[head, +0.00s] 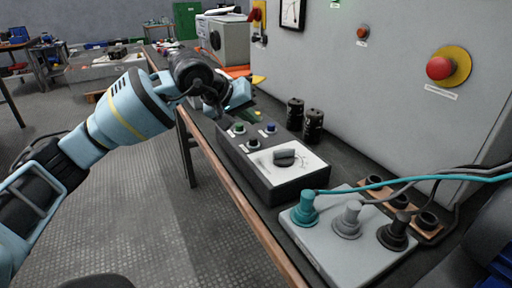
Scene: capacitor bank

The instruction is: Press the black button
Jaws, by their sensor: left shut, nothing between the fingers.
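The control box (262,182) sits on the bench, with a large dark rotary knob (284,157) on its white plate. Several small buttons are at its far end. The black button (253,143) is nearest the white plate, with a green button (238,128) and a blue button (270,128) beyond it. My left gripper (241,103) is just beyond and above the box's far end, apart from the black button. It is shut and empty, and its fingers are partly hidden by the wrist. My right gripper is not in view.
Two black cylinders (314,125) stand right of the box. A grey block (335,250) with teal, grey and black plugs and cables is in front. The grey wall panel carries a red emergency button (440,68). The bench's wooden edge (225,185) runs along the left.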

